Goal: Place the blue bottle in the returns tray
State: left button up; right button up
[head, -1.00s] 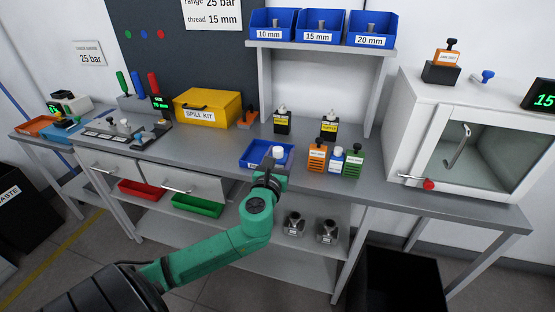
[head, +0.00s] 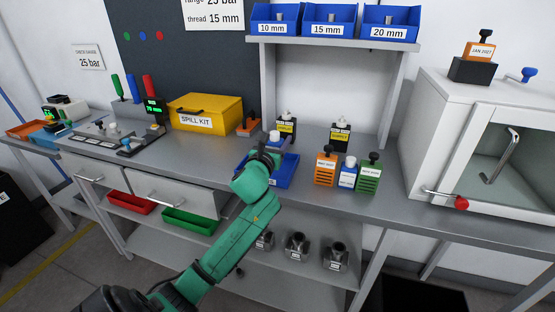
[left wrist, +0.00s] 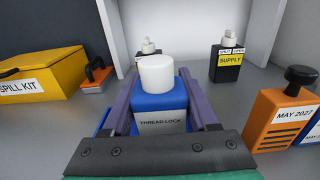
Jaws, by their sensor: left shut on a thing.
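A blue bottle (left wrist: 160,104) with a white cap and a "THREAD LOCK" label stands upright between my left gripper's fingers in the left wrist view. My left gripper (left wrist: 162,108) is shut on it. In the head view my left gripper (head: 268,152) is over the bench, at the left part of a blue tray (head: 288,176), and partly hides it. The bottle's white cap (head: 274,135) shows just beyond the gripper. The tray's label is mostly covered, and I cannot tell whether the bottle touches its floor. My right gripper is not in view.
Orange (head: 326,170), blue-and-white (head: 348,174) and green (head: 369,175) containers stand right of the tray. Two black bottles (head: 286,130) (head: 340,137) stand behind. A yellow spill kit (head: 205,115) is to the left. A white cabinet (head: 430,130) stands at the right.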

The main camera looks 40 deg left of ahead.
pick_arm(q)
notch_tip(320, 180, down, 5)
jog(key=shift+s+r+b, duration=0.1)
jog(key=shift+r+b, duration=0.1)
jog(key=shift+b, duration=0.2)
jog(key=shift+f, duration=0.1)
jog(key=shift+f, duration=0.1)
jog(key=o, duration=1.4)
jog(key=shift+r, duration=0.3)
jog(key=v, duration=1.2)
jog(key=shift+f+b, duration=0.1)
jog(key=shift+b, duration=0.25)
